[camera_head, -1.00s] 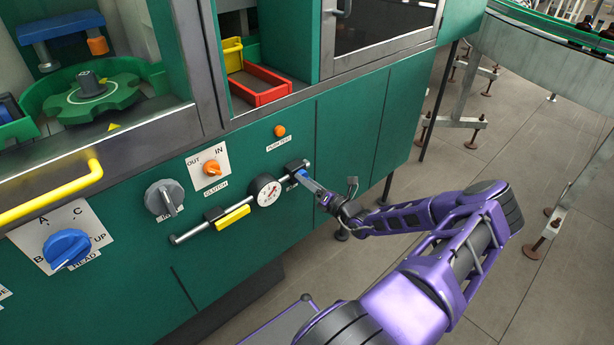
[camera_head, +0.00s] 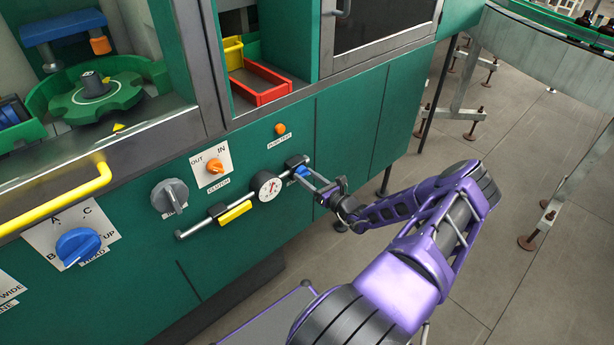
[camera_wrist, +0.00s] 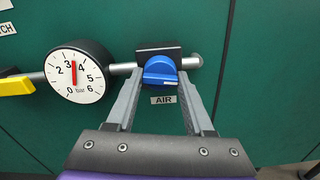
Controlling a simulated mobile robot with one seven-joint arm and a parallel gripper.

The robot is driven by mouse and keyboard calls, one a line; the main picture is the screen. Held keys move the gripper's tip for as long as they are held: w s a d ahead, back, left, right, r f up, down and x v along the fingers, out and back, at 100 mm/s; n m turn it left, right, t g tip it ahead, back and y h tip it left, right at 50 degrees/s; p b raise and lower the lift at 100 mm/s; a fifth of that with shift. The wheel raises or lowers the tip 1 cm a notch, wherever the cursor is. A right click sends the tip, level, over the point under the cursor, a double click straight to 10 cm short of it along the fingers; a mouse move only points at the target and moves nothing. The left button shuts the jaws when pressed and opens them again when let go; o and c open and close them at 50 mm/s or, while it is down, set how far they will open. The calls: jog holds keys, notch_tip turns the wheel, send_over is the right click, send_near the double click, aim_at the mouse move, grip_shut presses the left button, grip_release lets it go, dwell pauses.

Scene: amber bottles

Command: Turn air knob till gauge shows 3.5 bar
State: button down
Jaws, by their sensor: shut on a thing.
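The blue air knob (camera_wrist: 160,72) sits on a dark block on a grey pipe, above a label reading AIR. It also shows in the head view (camera_head: 301,172). My gripper (camera_wrist: 159,84) is shut on the knob, one finger on each side. The round white gauge (camera_wrist: 75,76) is left of the knob on the same pipe, marked in bar from 0 to 6. Its red needle points nearly straight up, between 3 and 4. The gauge shows in the head view (camera_head: 267,186) too, but is too small to read there.
A yellow handle (camera_head: 235,213) is on the pipe left of the gauge. A grey knob (camera_head: 170,196), an orange clutch knob (camera_head: 215,167) and an orange push button (camera_head: 280,129) are on the green panel nearby. Open floor lies right of the machine.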

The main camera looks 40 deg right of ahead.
dwell(0.3)
jog(key=shift+c, duration=1.4)
grip_release()
jog(key=s+d, duration=0.1)
jog(key=s, duration=1.6)
jog(key=shift+s+d, duration=0.2)
